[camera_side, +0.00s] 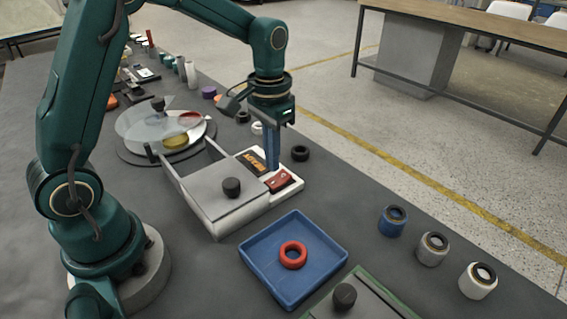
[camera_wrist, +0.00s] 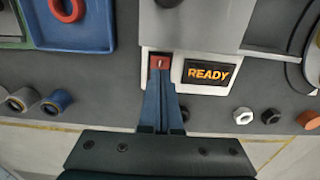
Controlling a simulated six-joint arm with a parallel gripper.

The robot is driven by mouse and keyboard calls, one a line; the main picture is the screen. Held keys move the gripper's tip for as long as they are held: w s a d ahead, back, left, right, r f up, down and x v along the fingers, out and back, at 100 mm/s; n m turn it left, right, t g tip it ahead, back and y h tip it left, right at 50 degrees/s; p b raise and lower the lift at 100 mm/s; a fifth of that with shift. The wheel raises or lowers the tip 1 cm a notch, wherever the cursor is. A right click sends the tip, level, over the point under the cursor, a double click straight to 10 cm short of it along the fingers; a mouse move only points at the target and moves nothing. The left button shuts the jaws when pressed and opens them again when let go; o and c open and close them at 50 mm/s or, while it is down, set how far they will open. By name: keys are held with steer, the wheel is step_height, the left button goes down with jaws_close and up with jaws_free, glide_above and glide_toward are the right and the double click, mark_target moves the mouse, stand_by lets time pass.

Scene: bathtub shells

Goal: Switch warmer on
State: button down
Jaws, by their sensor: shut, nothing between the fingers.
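The warmer (camera_side: 215,190) is a pale grey box with a dark knob on its flat top. Its white front panel carries a red rocker switch (camera_side: 281,181) and a small black display (camera_side: 252,163). In the wrist view the display (camera_wrist: 208,73) is lit with orange letters reading READY. My gripper (camera_side: 272,166) is shut and empty, pointing down right at the switch. In the wrist view the fingertips (camera_wrist: 161,76) overlap the edge of the red switch (camera_wrist: 160,62). I cannot tell whether they touch it.
A blue tray (camera_side: 258,273) with a red ring (camera_side: 293,255) lies in front of the warmer. A round turntable (camera_side: 128,147) with a clear cover stands behind it. Dark and white rings lie near the panel, and several capped jars (camera_side: 432,249) stand at right.

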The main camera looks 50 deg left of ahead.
steer(key=shift+r, duration=1.85)
step_height(320, 180, up, 6)
steer(key=t, duration=0.2)
glide_above(273, 182)
steer(key=s+d, duration=0.1)
steer(key=s, duration=0.1)
steer(key=s+d+f+t, duration=0.1)
steer(key=s+d+t, duration=0.1)
steer(key=s, duration=1)
steer(key=shift+s+t, duration=0.2)
steer(key=shift+t, duration=0.6)
steer(key=shift+f, duration=0.1)
